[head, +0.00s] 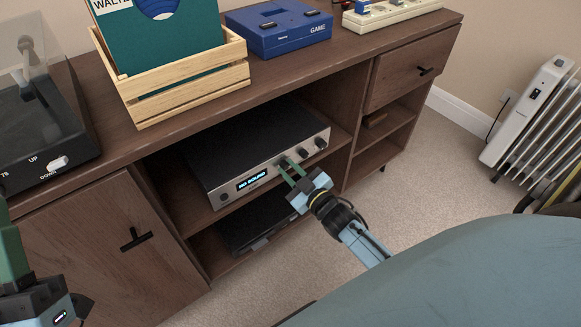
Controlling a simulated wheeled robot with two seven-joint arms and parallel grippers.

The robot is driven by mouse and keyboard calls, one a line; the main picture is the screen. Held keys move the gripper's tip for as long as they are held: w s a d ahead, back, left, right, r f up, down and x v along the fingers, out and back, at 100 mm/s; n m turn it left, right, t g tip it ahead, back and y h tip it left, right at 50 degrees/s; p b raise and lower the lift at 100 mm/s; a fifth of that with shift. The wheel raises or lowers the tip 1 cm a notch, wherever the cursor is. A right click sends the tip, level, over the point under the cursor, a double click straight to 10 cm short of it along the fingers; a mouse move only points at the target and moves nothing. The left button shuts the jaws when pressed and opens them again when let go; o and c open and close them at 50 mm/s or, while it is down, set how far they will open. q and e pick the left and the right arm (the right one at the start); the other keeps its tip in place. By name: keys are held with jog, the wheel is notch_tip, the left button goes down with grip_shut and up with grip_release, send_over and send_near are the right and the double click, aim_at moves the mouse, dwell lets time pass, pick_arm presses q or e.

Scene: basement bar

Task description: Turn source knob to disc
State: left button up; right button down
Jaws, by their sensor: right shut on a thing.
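A silver-fronted amplifier (262,179) with a black top stands on the open middle shelf of the wooden cabinet. Its lit display (259,179) reads "NO SOUND". Several dark knobs sit on the right half of its front. My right gripper (288,168) reaches up to this front, its green fingers shut on the leftmost large knob (283,160), partly hidden by them. I cannot read the knob's label or its pointer. Two other knobs (304,153) (320,143) stand free to the right. My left gripper (14,255) is partly in view at the lower left edge; its jaw opening cannot be told.
A turntable (40,140), a wooden record crate (192,90), a blue game box (278,27) and a cream device (392,10) stand on the cabinet top. A dark device (262,228) lies below the amplifier. A white radiator (535,115) stands right; carpet between is clear.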

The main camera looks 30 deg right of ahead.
jog(key=n+p, duration=0.1)
jog(key=n, duration=0.2)
jog(key=shift+n, duration=0.3)
pick_arm(q)
jog(key=shift+w+d+f+g+y, duration=0.1)
jog(key=shift+w+f+g+y, duration=0.05)
jog(key=shift+w+f+g, duration=0.35)
jog(key=shift+w+d+f+g+y, duration=0.15)
jog(key=shift+w+g, duration=0.15)
jog(key=shift+g, duration=0.3)
pick_arm(e)
jog(key=shift+n, duration=1.7)
jog(key=c, duration=1.3)
grip_release()
